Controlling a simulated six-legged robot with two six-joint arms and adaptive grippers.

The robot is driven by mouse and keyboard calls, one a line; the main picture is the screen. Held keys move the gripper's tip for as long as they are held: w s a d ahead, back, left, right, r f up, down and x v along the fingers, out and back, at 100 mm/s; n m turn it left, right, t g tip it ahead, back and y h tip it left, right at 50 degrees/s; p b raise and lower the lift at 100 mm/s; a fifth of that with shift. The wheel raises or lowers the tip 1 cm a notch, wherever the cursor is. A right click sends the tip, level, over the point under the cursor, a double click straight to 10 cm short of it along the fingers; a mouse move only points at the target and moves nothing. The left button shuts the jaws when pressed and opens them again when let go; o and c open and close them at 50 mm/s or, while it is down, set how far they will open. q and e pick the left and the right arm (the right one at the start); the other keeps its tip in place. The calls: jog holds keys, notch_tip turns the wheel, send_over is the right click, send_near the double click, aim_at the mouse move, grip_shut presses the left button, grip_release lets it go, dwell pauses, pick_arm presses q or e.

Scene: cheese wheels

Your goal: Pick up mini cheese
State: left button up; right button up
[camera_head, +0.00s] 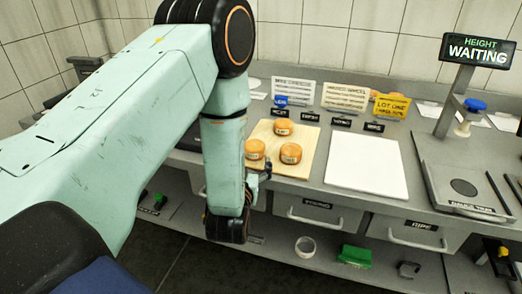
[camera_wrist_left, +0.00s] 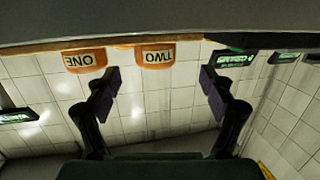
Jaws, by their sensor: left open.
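Three small orange cheese wheels with pale labels sit on a light wooden board (camera_head: 312,140) in the head view: a left one (camera_head: 254,150), a right one (camera_head: 291,154) and a back one (camera_head: 283,128). I cannot tell by name which is the mini cheese. My left gripper (camera_head: 264,175) is at the board's front left edge, close to the left wheel and partly hidden by my wrist. The left wrist view is upside down; cheeses marked ONE (camera_wrist_left: 86,62) and TWO (camera_wrist_left: 156,55) lie beyond the open, empty fingers (camera_wrist_left: 160,90). My right gripper is out of view.
A white board (camera_head: 367,165) lies right of the wooden one. A gauge plate (camera_head: 464,188) and a sign reading WAITING (camera_head: 477,50) stand at the right. Cards (camera_head: 345,97) line the back. Drawers (camera_head: 318,212) and a low shelf with a green block (camera_head: 354,256) are below.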

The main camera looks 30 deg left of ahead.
aim_at(254, 148)
pick_arm(q)
jog(key=shift+w+a, duration=0.25)
jog(key=shift+w, duration=0.05)
jog(key=x, duration=0.7)
jog(key=shift+w+d+r, duration=0.1)
jog(key=shift+w+d, duration=0.15)
jog(key=shift+d, duration=0.1)
jog(key=shift+d, duration=0.1)
jog(key=shift+c, duration=0.3)
jog(key=c, duration=1.2)
jog(key=shift+r, duration=0.1)
jog(key=shift+c, duration=0.2)
